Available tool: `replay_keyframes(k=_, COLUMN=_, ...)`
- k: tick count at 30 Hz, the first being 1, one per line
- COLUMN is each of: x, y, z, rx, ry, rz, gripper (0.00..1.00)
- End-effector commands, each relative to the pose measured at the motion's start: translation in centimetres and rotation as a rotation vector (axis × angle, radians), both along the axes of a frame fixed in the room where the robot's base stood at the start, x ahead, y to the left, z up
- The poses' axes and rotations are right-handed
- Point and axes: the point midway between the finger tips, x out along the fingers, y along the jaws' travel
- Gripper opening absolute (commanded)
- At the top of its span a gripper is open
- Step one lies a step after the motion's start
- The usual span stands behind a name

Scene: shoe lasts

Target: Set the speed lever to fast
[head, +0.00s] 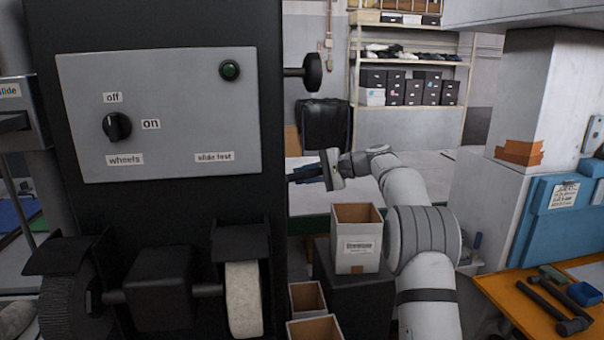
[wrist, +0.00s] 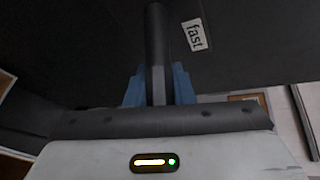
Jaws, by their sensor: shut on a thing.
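The speed lever (wrist: 155,45) is a dark bar in the wrist view, running up the picture from between my gripper's blue fingers. My gripper (wrist: 159,88) is shut on it. A white label reading "fast" (wrist: 195,34) is on the dark machine side, just right of the lever's upper part. I cannot tell whether the lever rests at a set position. In the head view my gripper (head: 306,173) reaches in from the right to the machine's right side, where the lever is mostly hidden.
A dark round knob (head: 312,72) juts out above my gripper. An open box (head: 357,255) stands below my arm. An orange bench (head: 510,290) with tools is at right.

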Motion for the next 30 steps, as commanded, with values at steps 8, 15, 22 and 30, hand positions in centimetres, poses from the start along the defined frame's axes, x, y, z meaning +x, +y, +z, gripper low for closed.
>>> replay_keyframes(k=8, x=0.1, y=-0.3, z=0.1, rx=0.001, ry=-0.004, rz=-0.005, gripper=0.27)
replay_keyframes(k=15, x=0.1, y=-0.5, z=0.1, rx=0.001, ry=-0.002, rz=-0.009, gripper=0.43)
replay_keyframes(k=22, x=0.0, y=-0.8, z=0.1, rx=0.001, ry=-0.001, rz=-0.01, gripper=0.43)
replay_keyframes(k=30, x=-1.0, y=-4.4, z=1.1, rx=0.001, ry=-0.002, rz=-0.011, gripper=0.43)
